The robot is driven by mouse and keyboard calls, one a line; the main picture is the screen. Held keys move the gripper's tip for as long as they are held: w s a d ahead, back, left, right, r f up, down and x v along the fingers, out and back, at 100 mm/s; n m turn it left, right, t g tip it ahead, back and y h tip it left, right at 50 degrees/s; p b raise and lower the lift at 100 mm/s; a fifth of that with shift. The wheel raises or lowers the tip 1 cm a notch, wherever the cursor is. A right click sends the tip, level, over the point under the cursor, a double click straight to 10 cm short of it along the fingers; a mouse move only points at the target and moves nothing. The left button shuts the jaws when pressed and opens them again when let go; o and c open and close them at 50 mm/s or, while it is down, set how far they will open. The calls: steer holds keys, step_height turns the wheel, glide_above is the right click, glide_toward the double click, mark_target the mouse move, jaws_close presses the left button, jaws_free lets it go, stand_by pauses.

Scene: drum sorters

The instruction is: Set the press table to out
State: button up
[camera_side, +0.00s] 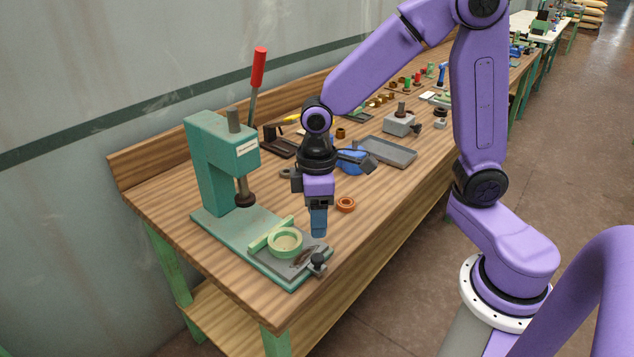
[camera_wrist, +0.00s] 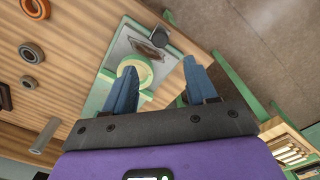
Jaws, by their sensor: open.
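The green press (camera_side: 208,165) stands on the near end of the bench, with its red-handled lever (camera_side: 258,68) raised. Its ram (camera_side: 243,190) hangs above the base plate. The press table carries a pale green ring (camera_side: 285,242), which sits forward of the ram, not under it. A dark knob (camera_side: 317,262) is at the table's front end. The wrist view shows the ring (camera_wrist: 145,68), partly behind a finger, and the knob (camera_wrist: 161,33). My gripper (camera_side: 319,235) points down with blue fingers, above and beside the ring and knob. In the wrist view its fingers (camera_wrist: 160,66) are apart, with nothing between them.
An orange ring (camera_side: 346,204) lies on the bench behind my gripper. A grey tray (camera_side: 388,151), a grey block fixture (camera_side: 399,124) and several small parts are further along. The bench's front edge is close to the press; open floor lies beyond it.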

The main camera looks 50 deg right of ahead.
step_height(320, 180, up, 7)
stand_by(0.3)
steer(key=s+d+f+n, duration=0.1)
steer(key=s+d, duration=0.1)
steer(key=s, duration=0.7)
steer(key=s+d+f+n, duration=0.2)
steer(key=s, duration=0.6)
steer(key=shift+s+d+n, duration=0.3)
steer(key=shift+s+d, duration=0.1)
